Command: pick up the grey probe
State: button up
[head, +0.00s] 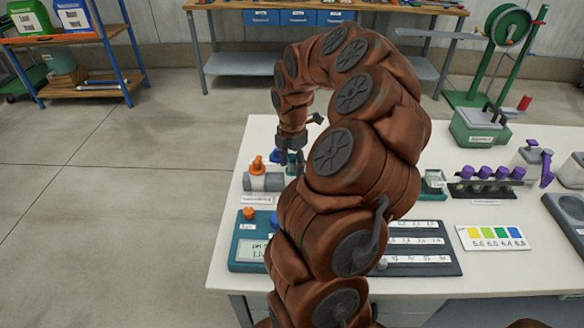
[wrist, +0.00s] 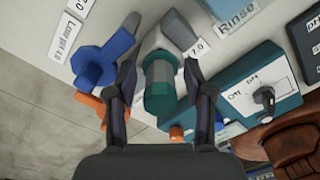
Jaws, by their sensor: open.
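A short cylinder (wrist: 160,88), grey with teal-green parts, sits between the fingers of my gripper in the wrist view. It looks like the grey probe, but I cannot tell for sure. My gripper (wrist: 162,100) is open, with one finger on each side of the cylinder; contact is not visible. In the head view my gripper (head: 291,165) is low over the left part of the white table (head: 230,228), and the probe cannot be made out there.
A grey cylinder with an orange fitting (head: 257,168) is left of my gripper. A blue part (wrist: 100,62) is close to the left finger. A teal meter box (wrist: 245,85) is right of the right finger. Purple-capped bottles (head: 485,172) stand farther right.

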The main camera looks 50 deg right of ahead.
jog(key=shift+f, duration=0.1)
jog(key=shift+c, duration=0.2)
grip_shut()
